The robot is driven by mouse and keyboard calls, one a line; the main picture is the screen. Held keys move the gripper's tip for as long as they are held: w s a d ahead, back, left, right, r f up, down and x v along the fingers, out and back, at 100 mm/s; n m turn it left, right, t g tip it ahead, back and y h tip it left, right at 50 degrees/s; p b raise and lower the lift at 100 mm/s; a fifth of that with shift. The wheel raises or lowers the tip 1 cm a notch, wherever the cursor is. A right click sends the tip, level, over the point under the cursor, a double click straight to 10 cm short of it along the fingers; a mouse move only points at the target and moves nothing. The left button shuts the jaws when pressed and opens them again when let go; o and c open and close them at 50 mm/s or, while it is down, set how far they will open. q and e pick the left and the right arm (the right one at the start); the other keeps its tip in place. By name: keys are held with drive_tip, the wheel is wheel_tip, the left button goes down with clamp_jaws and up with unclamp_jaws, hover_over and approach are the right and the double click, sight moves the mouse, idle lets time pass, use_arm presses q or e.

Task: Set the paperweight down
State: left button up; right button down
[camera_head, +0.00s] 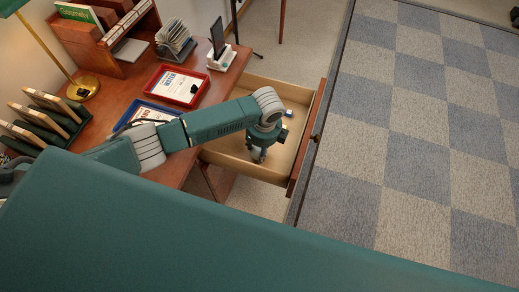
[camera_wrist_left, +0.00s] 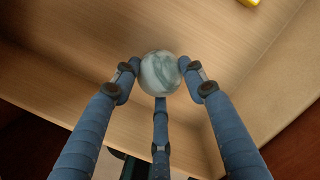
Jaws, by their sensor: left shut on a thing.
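The paperweight (camera_wrist_left: 160,73) is a round, grey-white marbled ball. In the left wrist view it sits between the three blue fingers of my left gripper (camera_wrist_left: 160,85), which is shut on it. In the head view my left gripper (camera_head: 258,153) points down into the open wooden drawer (camera_head: 225,158) of the desk. The drawer's pale wooden floor (camera_wrist_left: 75,65) lies behind the ball in the wrist view. I cannot tell whether the ball touches it. The ball is hidden or too small to make out in the head view. My right gripper is not in view.
A small blue-and-white item (camera_head: 289,112) lies in the drawer. A yellow thing (camera_wrist_left: 249,2) shows at the wrist view's top edge. The desk (camera_head: 137,84) holds a red tray (camera_head: 174,86), a blue tray (camera_head: 155,110), a phone stand (camera_head: 221,59) and a lamp. Checkered carpet lies right.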

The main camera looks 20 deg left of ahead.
use_arm(q)
drive_tip(key=shift+f, duration=0.4)
drive_tip(key=o, duration=1.4)
drive_tip(key=shift+o, duration=0.2)
wheel_tip(320, 180, up, 12)
drive_tip(key=d, duration=0.1)
drive_tip(key=shift+s+p, duration=0.45)
drive_tip(key=shift+d, duration=0.1)
